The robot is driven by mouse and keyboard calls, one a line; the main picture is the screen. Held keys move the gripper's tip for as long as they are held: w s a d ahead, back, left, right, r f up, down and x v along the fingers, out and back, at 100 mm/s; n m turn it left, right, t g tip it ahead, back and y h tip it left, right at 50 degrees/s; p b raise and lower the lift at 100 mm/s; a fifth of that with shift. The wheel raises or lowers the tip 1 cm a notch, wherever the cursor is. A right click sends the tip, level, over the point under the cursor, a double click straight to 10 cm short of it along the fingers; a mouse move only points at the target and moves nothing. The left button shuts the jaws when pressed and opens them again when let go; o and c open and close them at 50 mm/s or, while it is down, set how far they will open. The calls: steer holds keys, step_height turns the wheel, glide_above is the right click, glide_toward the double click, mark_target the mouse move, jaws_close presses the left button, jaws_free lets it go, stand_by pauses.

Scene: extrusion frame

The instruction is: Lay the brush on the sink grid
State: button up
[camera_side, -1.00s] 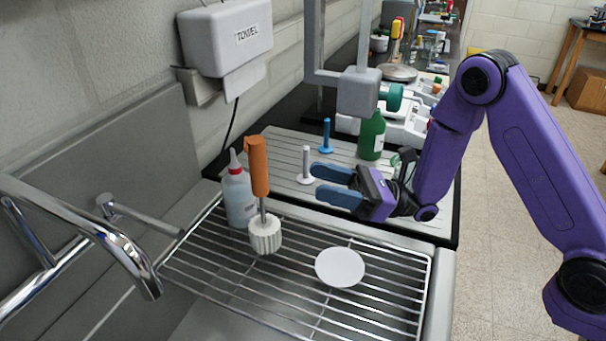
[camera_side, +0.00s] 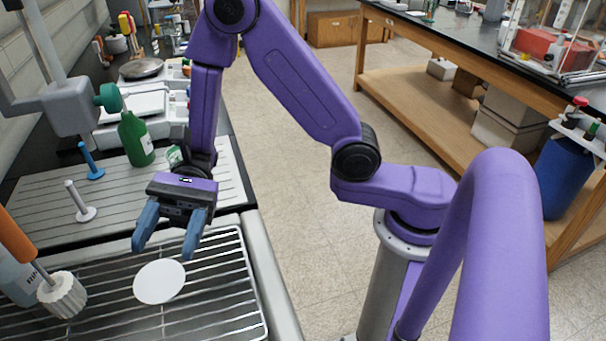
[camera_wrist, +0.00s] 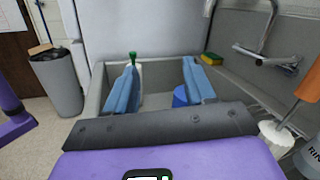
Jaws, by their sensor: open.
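The brush has an orange handle and a round white bristle head (camera_side: 62,295). It stands head down at the left edge of the side view, tilted, next to a white bottle. It also shows at the right of the wrist view (camera_wrist: 305,85). The sink grid (camera_side: 225,290) is a metal wire rack under the brush. My gripper (camera_side: 165,248) is open and empty, above the far edge of the grid, to the right of the brush. Its blue fingers (camera_wrist: 160,85) point out over the sink in the wrist view, with the brush outside them.
A white disc (camera_side: 160,282) lies on the grid near my fingertips. Behind stand a white peg (camera_side: 80,202), a blue peg (camera_side: 90,162) and a green bottle (camera_side: 136,140). A sponge (camera_wrist: 212,58) and a faucet (camera_wrist: 268,55) are at the sink's far side.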

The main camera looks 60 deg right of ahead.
steer(key=s+d+f+n+g+h, duration=0.2)
steer(key=s+d+f+n+h, duration=0.1)
steer(key=s+d+n+h, duration=0.9)
steer(key=d+f+n+t+h, duration=0.1)
steer(key=d+n+t+h, duration=0.3)
steer(key=d+n+t, duration=0.6)
steer(key=d+t, duration=0.1)
steer(key=d, duration=0.2)
steer(key=shift+s+d+f+h, duration=0.15)
steer(key=shift+f+h, duration=0.15)
steer(key=shift+f, duration=0.1)
